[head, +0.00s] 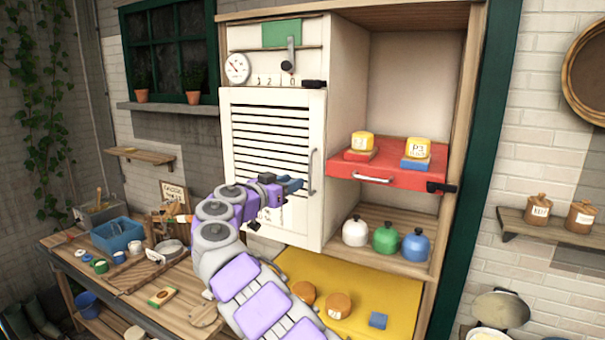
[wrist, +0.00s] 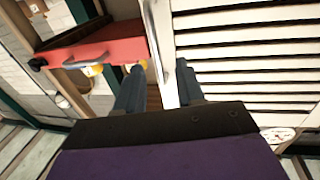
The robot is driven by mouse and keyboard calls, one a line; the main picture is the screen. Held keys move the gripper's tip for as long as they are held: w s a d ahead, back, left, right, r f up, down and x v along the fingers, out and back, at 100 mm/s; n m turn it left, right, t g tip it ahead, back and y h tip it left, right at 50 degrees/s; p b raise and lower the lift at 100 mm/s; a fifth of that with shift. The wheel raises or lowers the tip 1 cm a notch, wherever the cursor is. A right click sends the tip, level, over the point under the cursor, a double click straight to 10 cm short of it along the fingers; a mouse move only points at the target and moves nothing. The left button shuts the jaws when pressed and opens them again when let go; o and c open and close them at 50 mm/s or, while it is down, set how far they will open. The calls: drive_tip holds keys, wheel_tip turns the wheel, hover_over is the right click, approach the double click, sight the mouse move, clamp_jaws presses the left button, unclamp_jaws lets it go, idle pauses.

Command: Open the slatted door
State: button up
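The white slatted door (head: 270,205) is on the left of the cabinet and looks closed or nearly so. Its vertical metal handle (head: 312,172) is near its right edge. My gripper (head: 291,185) is in front of the door, just left of the handle. In the wrist view the slatted door (wrist: 245,65) fills the right side. My gripper (wrist: 158,90) shows two dark fingers spread apart there, with the door's edge and the handle (wrist: 183,78) seen between or close to them. I cannot tell if a finger touches the handle. Nothing is seen held.
A red drawer (head: 390,174) with jars sticks out right of the door, with its own handle. Three bell-shaped weights (head: 385,238) stand on the shelf below. A yellow surface (head: 360,285) with round items lies under the door. A cluttered workbench (head: 130,270) is at left.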

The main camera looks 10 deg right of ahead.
sight(309, 175)
drive_tip(key=x, duration=0.2)
drive_tip(key=p+x, duration=0.1)
drive_tip(key=x, duration=0.3)
drive_tip(key=shift+s+d+r, duration=0.1)
drive_tip(key=shift+s+d, duration=0.1)
drive_tip(key=shift+d, duration=0.2)
drive_tip(key=shift+w+d+p, duration=0.2)
drive_tip(key=shift+w+p, duration=0.1)
drive_tip(key=shift+p, duration=0.05)
drive_tip(key=shift+a, duration=0.45)
drive_tip(key=shift+d, duration=0.4)
drive_tip(key=c, duration=0.5)
drive_tip(key=shift+c, duration=0.8)
clamp_jaws()
drive_tip(key=shift+a, duration=0.1)
